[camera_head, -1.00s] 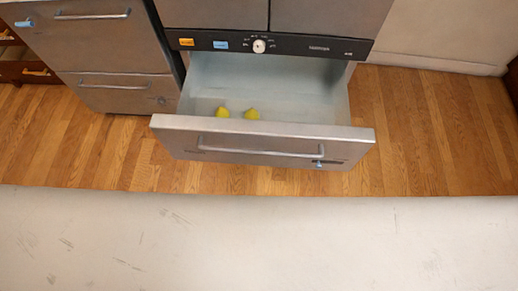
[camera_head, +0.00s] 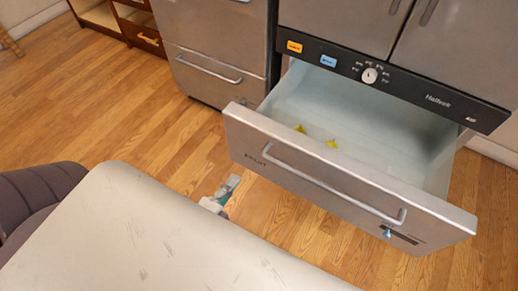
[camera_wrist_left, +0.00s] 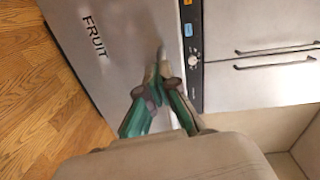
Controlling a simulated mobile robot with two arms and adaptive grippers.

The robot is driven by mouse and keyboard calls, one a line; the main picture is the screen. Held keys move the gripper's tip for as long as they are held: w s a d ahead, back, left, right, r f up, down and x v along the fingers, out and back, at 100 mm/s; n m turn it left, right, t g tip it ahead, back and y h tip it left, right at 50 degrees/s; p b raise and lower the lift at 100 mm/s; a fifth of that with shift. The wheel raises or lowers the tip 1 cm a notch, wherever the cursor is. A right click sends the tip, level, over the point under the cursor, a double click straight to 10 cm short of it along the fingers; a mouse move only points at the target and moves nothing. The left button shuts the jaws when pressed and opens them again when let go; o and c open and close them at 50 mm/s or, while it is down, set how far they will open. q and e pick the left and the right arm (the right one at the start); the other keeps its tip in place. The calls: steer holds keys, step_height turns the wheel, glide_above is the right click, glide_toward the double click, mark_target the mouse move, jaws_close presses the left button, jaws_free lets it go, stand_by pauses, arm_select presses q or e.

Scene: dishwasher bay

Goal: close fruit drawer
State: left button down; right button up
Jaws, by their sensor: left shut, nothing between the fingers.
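The fruit drawer (camera_head: 250,138) is pulled out below the fridge doors. It has a grey metal front, a long bar handle (camera_head: 335,186) and a FRUIT label. Two yellow fruits (camera_head: 331,143) lie inside, partly hidden by the front. My left gripper (camera_head: 232,182) is low in front of the drawer's left end, beyond the pale surface's edge. In the left wrist view, the drawer front (camera_wrist_left: 108,60) fills the upper left, and my green-grey left gripper (camera_wrist_left: 160,75) has its fingertips together in front of it. Whether they touch it is unclear. My right gripper is out of view.
A pale scuffed surface (camera_head: 150,240) with a rounded corner fills the front. A dark ribbed object (camera_head: 40,190) is at its left. A black control panel (camera_head: 400,85) is above the drawer. Steel drawers (camera_head: 215,50) stand left. Wood floor is clear at left.

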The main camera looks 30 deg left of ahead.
mark_target(264, 133)
arm_select(q)
steer(key=shift+m+t, duration=0.4)
steer(key=shift+m, duration=0.2)
steer(key=w+r, duration=0.1)
steer(key=w, duration=0.3)
steer(key=w+r, duration=0.1)
steer(key=w, duration=0.8)
steer(key=shift+w+d+r, duration=0.25)
steer(key=shift+w+r, duration=0.1)
steer(key=shift+r, duration=0.05)
steer(key=shift+w, duration=0.15)
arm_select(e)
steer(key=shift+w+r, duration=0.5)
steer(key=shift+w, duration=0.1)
